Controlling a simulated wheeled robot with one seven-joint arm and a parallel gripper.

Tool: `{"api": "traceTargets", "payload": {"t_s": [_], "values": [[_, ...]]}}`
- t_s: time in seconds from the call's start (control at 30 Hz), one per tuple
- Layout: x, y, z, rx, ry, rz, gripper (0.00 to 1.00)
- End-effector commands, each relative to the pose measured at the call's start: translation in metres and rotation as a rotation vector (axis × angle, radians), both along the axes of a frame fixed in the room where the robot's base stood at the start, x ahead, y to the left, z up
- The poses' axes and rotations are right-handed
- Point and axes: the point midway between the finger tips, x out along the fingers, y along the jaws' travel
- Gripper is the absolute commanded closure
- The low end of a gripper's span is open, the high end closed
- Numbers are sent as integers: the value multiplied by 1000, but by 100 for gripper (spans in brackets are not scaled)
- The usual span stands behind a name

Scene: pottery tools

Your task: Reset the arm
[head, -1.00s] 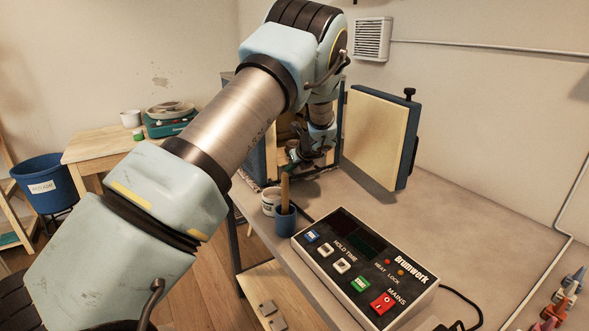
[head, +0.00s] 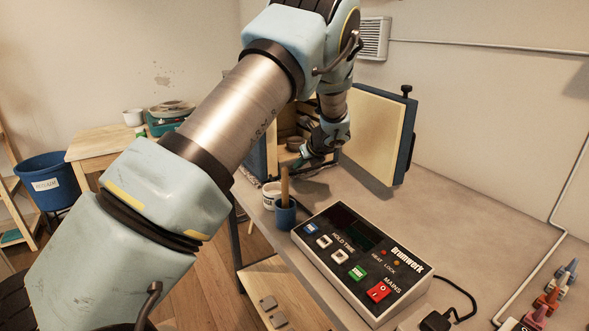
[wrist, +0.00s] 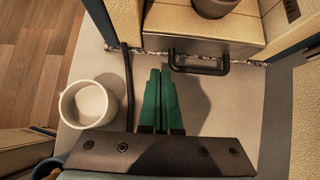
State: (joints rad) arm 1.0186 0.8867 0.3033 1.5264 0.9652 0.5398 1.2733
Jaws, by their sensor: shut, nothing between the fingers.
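My gripper (wrist: 161,74) shows in the wrist view with its two green fingers together and nothing between them. It is over the grey bench top, just in front of the open kiln and left of a dark bar handle (wrist: 200,71) at the kiln mouth. In the head view the gripper (head: 312,164) is small and partly dark in front of the kiln opening. The kiln (head: 257,158) is mostly hidden behind my arm. Its thick cream door (head: 368,132) stands open to the right. A brownish pot (wrist: 213,5) sits inside the kiln.
A white cup (wrist: 87,103) stands left of the gripper. A blue cup (head: 286,216) with a wooden stick is near the bench's left edge, beside the control box (head: 360,262). Small coloured items (head: 548,300) lie front right.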

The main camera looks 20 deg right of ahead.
Motion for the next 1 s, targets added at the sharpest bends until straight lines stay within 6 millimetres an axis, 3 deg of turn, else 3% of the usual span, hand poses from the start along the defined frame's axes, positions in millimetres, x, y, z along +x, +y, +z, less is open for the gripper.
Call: {"api": "traceTargets", "payload": {"t_s": [0.3,0.67,0.77,0.83,1.0], "values": [[-42,-8,37,0,3,1,100],[-53,-4,50,-7,10,18,100],[-50,23,48,-69,37,116,100],[-50,59,47,-157,70,254,100],[-75,176,41,-482,157,796,100]]}}
